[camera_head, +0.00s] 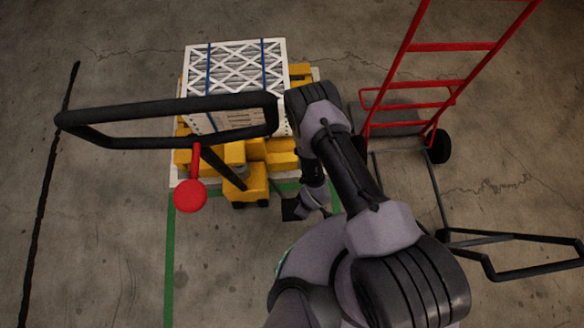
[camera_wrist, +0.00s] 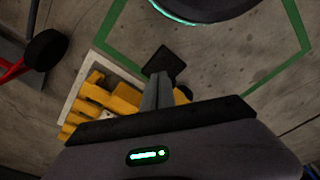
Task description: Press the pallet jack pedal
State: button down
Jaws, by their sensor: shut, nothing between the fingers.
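The yellow pallet jack (camera_head: 243,186) stands in the upper middle of the head view, with a black loop handle (camera_head: 165,103) above it. A red disc on a red stem (camera_head: 190,195) shows below the handle. A flat black square plate (camera_head: 291,209) is right of the jack's near end; it looks like the pedal, but I cannot be sure. In the wrist view this plate (camera_wrist: 163,63) lies just past the fingertips. My gripper (camera_wrist: 159,78) is shut and empty, pointing toward the plate. I cannot tell whether they touch. In the head view my arm partly hides the gripper.
A boxed filter (camera_head: 235,65) with blue straps sits on the jack's load. A red hand truck (camera_head: 412,85) stands to the right, its black wheel (camera_head: 439,147) on the floor. A black loop handle (camera_head: 530,257) shows at lower right. Green floor lines (camera_head: 170,255) border mostly clear concrete.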

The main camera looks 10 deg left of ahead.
jog(key=shift+r, duration=0.35)
